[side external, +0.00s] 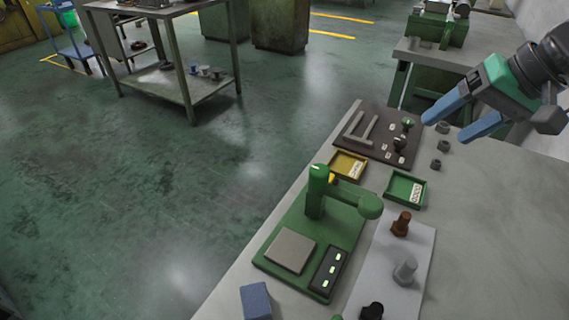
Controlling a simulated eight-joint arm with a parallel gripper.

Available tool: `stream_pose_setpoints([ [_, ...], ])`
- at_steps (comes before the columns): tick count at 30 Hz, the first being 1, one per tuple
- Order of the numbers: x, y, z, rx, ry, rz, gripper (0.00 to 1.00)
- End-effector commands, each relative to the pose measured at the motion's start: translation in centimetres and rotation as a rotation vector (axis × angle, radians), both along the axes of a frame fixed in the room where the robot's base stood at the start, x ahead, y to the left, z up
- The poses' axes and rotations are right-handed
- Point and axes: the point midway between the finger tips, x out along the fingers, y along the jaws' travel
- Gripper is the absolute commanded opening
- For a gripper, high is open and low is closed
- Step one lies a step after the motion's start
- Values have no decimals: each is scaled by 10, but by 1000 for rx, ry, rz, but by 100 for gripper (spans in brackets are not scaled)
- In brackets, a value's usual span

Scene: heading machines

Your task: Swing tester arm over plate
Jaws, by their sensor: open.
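The green tester (331,232) stands on the grey bench. Its upright post carries a swing arm (346,191) that points right, away from the plate, and ends in a round green head (370,206). The square, light grey plate (290,250) lies bare on the left front of the tester base, with nothing over it. My gripper (446,128) is at the upper right with its two blue fingers apart and nothing between them. It is above the bench, behind and to the right of the tester, clear of the swing arm.
A yellow tray (348,165) and a green tray (405,189) sit behind the tester. A dark board (375,136) with small parts lies farther back. Several bolts, including a brown one (401,223), stand on a pale mat at right. A blue block (256,301) is in front.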

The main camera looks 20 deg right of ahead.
Motion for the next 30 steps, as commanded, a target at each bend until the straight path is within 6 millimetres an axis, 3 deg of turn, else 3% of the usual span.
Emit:
stream_pose_setpoints([
  [5, 24, 38, 5, 320, 233, -139, 70],
  [12, 58, 93, 10, 762, 726, -282, 70],
  [20, 78, 117, 2, 1016, 1339, -266, 70],
  [23, 78, 114, -8, 1037, 1566, -212, 70],
  [27, 76, 114, -68, 1036, 1566, -216, 70],
  [30, 77, 114, -91, 1037, 1564, -218, 70],
])
